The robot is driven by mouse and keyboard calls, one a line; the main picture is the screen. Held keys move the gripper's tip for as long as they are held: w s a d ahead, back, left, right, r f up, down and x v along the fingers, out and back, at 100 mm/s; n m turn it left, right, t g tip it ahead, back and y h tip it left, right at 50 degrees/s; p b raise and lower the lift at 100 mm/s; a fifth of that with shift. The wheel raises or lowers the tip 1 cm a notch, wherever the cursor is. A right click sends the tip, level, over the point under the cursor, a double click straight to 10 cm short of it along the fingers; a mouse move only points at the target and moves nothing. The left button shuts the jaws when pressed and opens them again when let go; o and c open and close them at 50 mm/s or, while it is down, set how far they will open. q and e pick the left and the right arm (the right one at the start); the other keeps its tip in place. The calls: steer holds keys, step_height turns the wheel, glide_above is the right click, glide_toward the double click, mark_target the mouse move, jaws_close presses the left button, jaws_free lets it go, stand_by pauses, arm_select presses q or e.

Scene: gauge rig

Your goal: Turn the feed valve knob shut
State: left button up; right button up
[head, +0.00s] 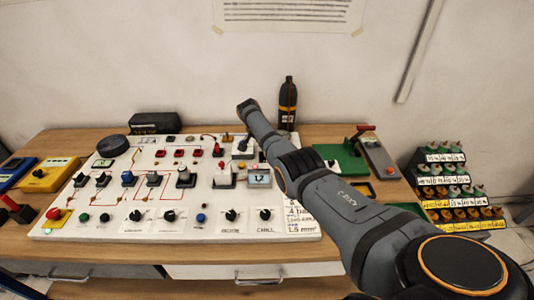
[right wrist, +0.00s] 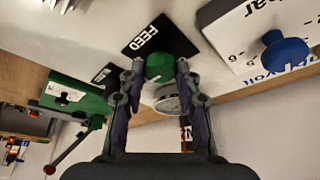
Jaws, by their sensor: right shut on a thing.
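The feed valve knob (right wrist: 158,68) is a rounded green knob beside a black FEED label (right wrist: 146,38) in the right wrist view. My right gripper (right wrist: 160,74) has its two fingers on either side of the knob, shut on it. In the head view my right arm reaches from the lower right over the white panel (head: 185,228), and its wrist bends down behind the panel's right half. The knob cannot be made out there, and its turn angle is not clear. My left gripper is not in view.
A round metal part (right wrist: 168,102) sits close to the fingers. A blue knob (right wrist: 284,52) stands on a white box to the right. A green board (head: 340,158) with a red-handled lever and a dark bottle (head: 287,103) stand near my right arm. A stepped rack (head: 455,190) is at right.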

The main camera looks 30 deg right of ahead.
stand_by(0.4)
steer(key=o, duration=1.1)
steer(key=shift+o, duration=0.2)
steer(key=v, duration=1.2)
